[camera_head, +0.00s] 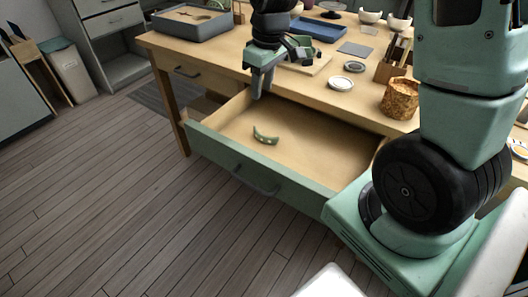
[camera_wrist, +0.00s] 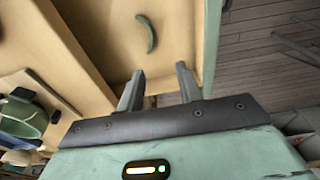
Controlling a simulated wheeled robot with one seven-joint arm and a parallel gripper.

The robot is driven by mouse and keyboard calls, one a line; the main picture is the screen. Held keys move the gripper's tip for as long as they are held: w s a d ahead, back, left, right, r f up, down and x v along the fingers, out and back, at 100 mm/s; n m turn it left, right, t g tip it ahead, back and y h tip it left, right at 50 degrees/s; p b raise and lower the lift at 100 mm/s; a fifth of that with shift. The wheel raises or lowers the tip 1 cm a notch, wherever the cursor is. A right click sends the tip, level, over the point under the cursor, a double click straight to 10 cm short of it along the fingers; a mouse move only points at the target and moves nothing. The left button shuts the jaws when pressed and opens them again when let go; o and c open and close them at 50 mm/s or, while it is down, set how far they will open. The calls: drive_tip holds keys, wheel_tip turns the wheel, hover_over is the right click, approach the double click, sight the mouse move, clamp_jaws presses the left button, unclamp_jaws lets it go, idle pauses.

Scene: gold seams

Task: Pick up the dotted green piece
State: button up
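The green piece (camera_head: 265,137) is a small curved shard with light dots along it. It lies on the bottom of the open drawer (camera_head: 310,185), near its left part. In the wrist view the green piece (camera_wrist: 146,33) lies beyond my fingertips, roughly in line with the gap between them. My gripper (camera_head: 262,92) is above the back left of the drawer, apart from the piece. In the wrist view my gripper (camera_wrist: 158,82) has its two fingers spread with nothing between them.
The wooden workbench (camera_head: 215,47) above the drawer holds a grey tray (camera_head: 192,26), a blue tray (camera_head: 318,30), a woven basket (camera_head: 400,98), a round dish (camera_head: 340,84) and several bowls. The drawer's walls surround the piece. The drawer floor around the piece is clear.

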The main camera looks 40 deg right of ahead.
drive_tip(key=d+f, duration=0.1)
drive_tip(key=b, duration=0.2)
hover_over(263, 135)
wheel_tip(263, 135, down, 12)
drive_tip(key=shift+a+r, duration=0.1)
drive_tip(key=shift+a, duration=0.05)
drive_tip(key=shift+f+b, duration=0.35)
drive_tip(key=shift+f, duration=2.45)
clamp_jaws()
